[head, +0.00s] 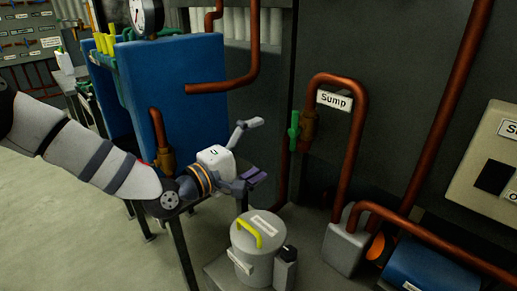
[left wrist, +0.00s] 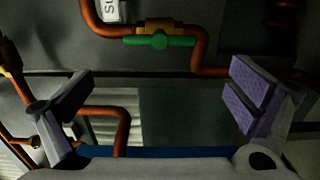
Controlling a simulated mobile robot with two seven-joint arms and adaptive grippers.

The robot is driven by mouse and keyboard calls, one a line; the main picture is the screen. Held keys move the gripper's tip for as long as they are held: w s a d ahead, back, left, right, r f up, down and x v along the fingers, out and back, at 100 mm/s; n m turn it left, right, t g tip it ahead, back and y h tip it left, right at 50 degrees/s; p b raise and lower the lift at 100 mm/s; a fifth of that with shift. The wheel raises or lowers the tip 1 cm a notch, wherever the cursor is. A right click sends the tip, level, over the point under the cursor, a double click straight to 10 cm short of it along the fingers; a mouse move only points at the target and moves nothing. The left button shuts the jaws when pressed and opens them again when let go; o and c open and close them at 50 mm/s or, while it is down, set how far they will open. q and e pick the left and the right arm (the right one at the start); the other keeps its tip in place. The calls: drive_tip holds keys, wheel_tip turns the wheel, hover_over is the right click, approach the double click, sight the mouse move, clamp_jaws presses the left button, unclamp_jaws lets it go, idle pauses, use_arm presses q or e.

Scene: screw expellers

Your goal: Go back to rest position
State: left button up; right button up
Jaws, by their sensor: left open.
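My left gripper (head: 257,153) is in the middle of the head view, at the end of my white arm that comes in from the left. Its two fingers are spread wide apart with nothing between them. In the left wrist view the open jaws (left wrist: 162,96) show purple pads at both sides and an empty gap. The gripper is in front of the blue tank (head: 172,85) and apart from the green valve handle (head: 293,130), which stands to its right. The green handle also shows in the left wrist view (left wrist: 160,41), beyond the fingers. My right gripper is not in view.
A copper pipe with a "Sump" sign (head: 334,99) rises at the right. A pale canister with a yellow handle (head: 257,248) stands below the gripper. A blue motor (head: 424,270) lies at bottom right. Open floor (head: 70,235) is at lower left.

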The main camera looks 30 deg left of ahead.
use_arm(q)
drive_tip(key=s+d+f+m+g+y+p, duration=0.1)
drive_tip(key=s+d+f+m+g, duration=0.2)
drive_tip(key=s+f, duration=0.45)
drive_tip(key=s+d+f+m+g+p, duration=0.2)
drive_tip(key=s+f+g, duration=0.3)
drive_tip(key=s+f, duration=0.3)
drive_tip(key=s+d+f+m+g+y+p, duration=0.1)
drive_tip(key=s+d+f+m+g, duration=0.2)
drive_tip(key=s+f, duration=0.45)
drive_tip(key=s+a+m+g+y+p, duration=0.1)
drive_tip(key=s+a+m+g+y, duration=0.1)
drive_tip(key=s, duration=1.1)
drive_tip(key=s+a+m+g+y+p, duration=0.2)
drive_tip(key=s+g, duration=0.4)
drive_tip(key=s, duration=0.8)
drive_tip(key=a+m, duration=0.1)
drive_tip(key=a, duration=0.1)
drive_tip(key=shift+s+a+m, duration=0.2)
drive_tip(key=shift+a+m, duration=0.15)
drive_tip(key=shift+m, duration=0.05)
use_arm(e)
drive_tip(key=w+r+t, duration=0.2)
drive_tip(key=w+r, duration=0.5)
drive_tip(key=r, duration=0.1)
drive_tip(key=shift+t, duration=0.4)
use_arm(q)
drive_tip(key=shift+w, duration=0.1)
